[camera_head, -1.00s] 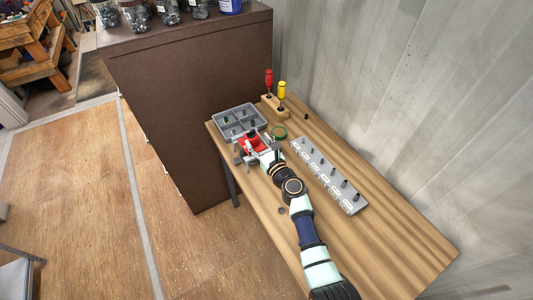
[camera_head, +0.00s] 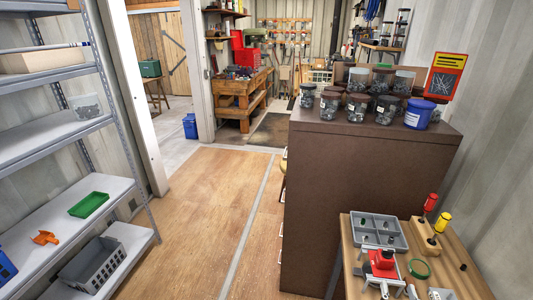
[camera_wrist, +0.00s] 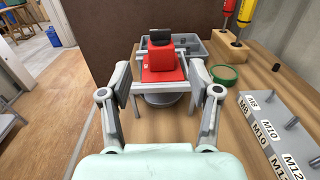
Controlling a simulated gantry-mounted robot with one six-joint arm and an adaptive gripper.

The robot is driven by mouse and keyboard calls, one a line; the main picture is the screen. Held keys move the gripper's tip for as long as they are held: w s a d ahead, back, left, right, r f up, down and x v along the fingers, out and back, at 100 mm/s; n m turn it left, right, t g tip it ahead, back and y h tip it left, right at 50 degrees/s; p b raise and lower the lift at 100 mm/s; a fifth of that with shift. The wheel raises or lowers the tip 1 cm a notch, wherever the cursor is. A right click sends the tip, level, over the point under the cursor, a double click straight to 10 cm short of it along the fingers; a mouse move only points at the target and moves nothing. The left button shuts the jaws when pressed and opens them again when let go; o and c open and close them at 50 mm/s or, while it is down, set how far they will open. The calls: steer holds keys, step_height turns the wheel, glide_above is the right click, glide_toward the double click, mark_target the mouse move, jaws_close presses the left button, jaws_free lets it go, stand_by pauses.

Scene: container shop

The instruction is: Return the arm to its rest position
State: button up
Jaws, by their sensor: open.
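My gripper (camera_wrist: 160,88) is open in the wrist view, its two fingers apart with nothing between the tips. Beyond the fingers a red device (camera_wrist: 163,66) with a black top sits on a grey frame over a round base. The red device also shows at the bottom of the head view (camera_head: 381,262). Only the fingertips of my gripper (camera_head: 397,289) show there, at the lower edge just in front of the device. The rest of my arm is out of the head view.
The wooden table (camera_head: 456,275) holds a grey divided tray (camera_head: 378,232), a green ring (camera_head: 419,268) and red and yellow screwdrivers in a block. A labelled size rack (camera_wrist: 278,138) lies right of my gripper. A brown cabinet (camera_head: 335,190) stands behind; a wall is at right.

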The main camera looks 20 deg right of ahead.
steer(key=w+a+r+n+t+y, duration=0.1)
steer(key=w+a+r+n+y, duration=0.2)
steer(key=a+n, duration=0.45)
steer(key=w+a+r+n+t+y, duration=0.1)
steer(key=w+a+r+n+y, duration=0.15)
steer(key=w+a+n, duration=0.5)
steer(key=w+a+r+n+y, duration=0.2)
steer(key=a+n+y, duration=0.25)
steer(key=a, duration=0.45)
steer(key=s+a+r+n+g+y, duration=0.1)
steer(key=a+n, duration=0.7)
steer(key=a, duration=0.1)
steer(key=s+a+r+n+g+y, duration=0.1)
steer(key=a+r+n, duration=0.1)
steer(key=a+n, duration=0.65)
steer(key=s+a+r+n+g+h, duration=0.1)
steer(key=s+a+r+n, duration=0.2)
steer(key=s+a+n, duration=0.45)
step_height(320, 180, up, 23)
steer(key=w+p, duration=0.1)
steer(key=p, duration=2.2)
steer(key=shift+d, duration=0.2)
steer(key=shift+f, duration=0.15)
